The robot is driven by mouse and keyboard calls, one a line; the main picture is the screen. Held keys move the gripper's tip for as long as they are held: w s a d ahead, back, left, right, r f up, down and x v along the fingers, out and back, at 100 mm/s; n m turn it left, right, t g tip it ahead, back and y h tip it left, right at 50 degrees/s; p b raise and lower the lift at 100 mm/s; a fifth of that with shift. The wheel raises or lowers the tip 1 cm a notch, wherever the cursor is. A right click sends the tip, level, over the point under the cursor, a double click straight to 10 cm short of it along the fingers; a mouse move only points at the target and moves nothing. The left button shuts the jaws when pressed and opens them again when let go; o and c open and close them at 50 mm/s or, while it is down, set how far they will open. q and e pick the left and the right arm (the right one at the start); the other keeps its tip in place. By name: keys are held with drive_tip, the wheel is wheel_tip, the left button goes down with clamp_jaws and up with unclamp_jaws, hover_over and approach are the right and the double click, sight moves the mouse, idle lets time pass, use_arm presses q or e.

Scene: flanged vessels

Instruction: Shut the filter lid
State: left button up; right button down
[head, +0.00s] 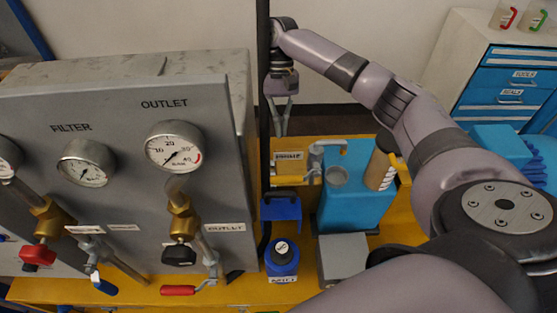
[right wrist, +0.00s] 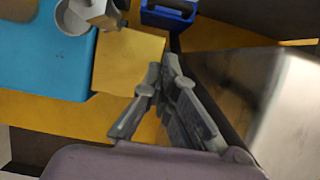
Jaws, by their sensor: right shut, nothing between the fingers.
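I cannot make out a filter lid in either view. The word FILTER stands on the grey panel (head: 120,185) above a round gauge (head: 86,163). My right gripper (head: 279,128) points down beside the panel's right end, past the dark upright post, and holds nothing. In the right wrist view its two fingers (right wrist: 163,66) are close together in front of a yellow surface, with the metal panel side to their right. My left gripper is in neither view.
Valve handles, one a red lever (head: 178,290), jut from the panel. A blue drawer cabinet (head: 507,85) stands behind right.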

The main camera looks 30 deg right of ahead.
drive_tip(key=x, duration=0.4)
drive_tip(key=w+x, duration=0.1)
drive_tip(key=x, duration=0.3)
drive_tip(key=p+x, duration=0.1)
drive_tip(key=x, duration=0.3)
drive_tip(key=shift+w+d+f, duration=0.1)
drive_tip(key=shift+d+f, duration=0.1)
drive_tip(key=shift+f, duration=0.25)
drive_tip(key=s+p, duration=0.1)
drive_tip(key=s+a+p, duration=0.1)
drive_tip(key=shift+s+a+r, duration=0.1)
drive_tip(key=shift+s+a, duration=0.2)
drive_tip(key=shift+s, duration=0.05)
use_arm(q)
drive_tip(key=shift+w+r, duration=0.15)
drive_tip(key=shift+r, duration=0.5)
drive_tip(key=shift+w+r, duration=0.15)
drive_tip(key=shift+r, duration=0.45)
use_arm(e)
drive_tip(key=shift+s+a, duration=0.3)
drive_tip(key=shift+s, duration=0.1)
drive_tip(key=shift+w, duration=0.1)
